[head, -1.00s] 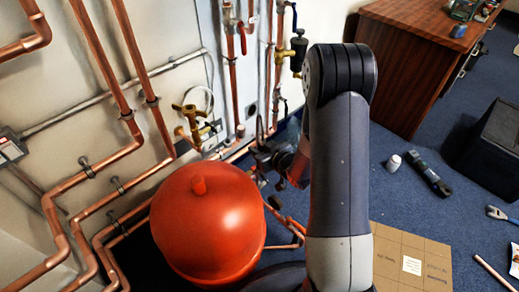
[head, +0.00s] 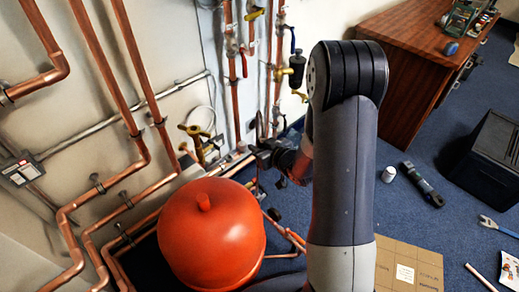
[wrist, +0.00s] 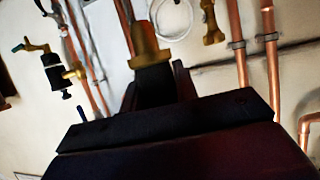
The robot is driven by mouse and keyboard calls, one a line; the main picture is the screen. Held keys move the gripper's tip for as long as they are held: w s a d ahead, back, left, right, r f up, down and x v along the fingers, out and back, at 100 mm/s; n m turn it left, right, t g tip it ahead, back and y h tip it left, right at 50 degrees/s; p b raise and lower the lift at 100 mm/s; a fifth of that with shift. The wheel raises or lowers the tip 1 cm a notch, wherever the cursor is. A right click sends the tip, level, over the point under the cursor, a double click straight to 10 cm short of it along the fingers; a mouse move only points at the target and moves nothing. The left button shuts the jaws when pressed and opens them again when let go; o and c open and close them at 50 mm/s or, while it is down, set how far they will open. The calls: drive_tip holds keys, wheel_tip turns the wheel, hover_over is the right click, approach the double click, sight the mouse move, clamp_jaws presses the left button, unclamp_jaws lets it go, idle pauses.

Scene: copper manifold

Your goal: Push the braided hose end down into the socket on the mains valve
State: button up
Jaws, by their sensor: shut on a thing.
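My gripper (head: 264,153) is low in front of the pipe wall, right of the red tank. In the wrist view its dark jaws (wrist: 156,82) are shut around a dark piece topped by a brass fitting (wrist: 149,45), which looks like the hose end. It points up in that picture. A brass valve (head: 197,138) with lever handles is on the wall, left of my gripper in the head view. Brass lever parts (wrist: 211,24) show right of the held fitting in the wrist view. I cannot make out the socket or the braiding.
The red tank (head: 210,232) stands close at lower left. Copper pipes (wrist: 240,45) run along the wall, with a thin white loop (wrist: 171,19) behind. A black and brass valve (head: 297,68) is farther right. Blue floor is open at right, with scattered tools.

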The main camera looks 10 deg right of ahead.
wheel_tip(320, 180, up, 9)
drive_tip(key=p, duration=0.6)
drive_tip(key=w+a+b, duration=0.1)
drive_tip(key=w+a, duration=0.4)
drive_tip(key=a, duration=0.2)
drive_tip(key=w+a+f+b, duration=0.1)
drive_tip(key=w+a+b, duration=0.1)
drive_tip(key=w+a, duration=0.3)
drive_tip(key=w+a+f+b, duration=0.1)
drive_tip(key=w+a, duration=0.4)
drive_tip(key=a, duration=0.4)
drive_tip(key=shift+w+a+b, duration=0.35)
drive_tip(key=shift+b, duration=0.05)
drive_tip(key=shift+f+b, duration=0.8)
drive_tip(key=shift+f, duration=0.05)
drive_tip(key=shift+f, duration=0.2)
drive_tip(key=shift+f+b, duration=1.25)
drive_tip(key=shift+b, duration=0.05)
drive_tip(key=shift+f+b, duration=0.75)
drive_tip(key=shift+b, duration=0.15)
idle(0.4)
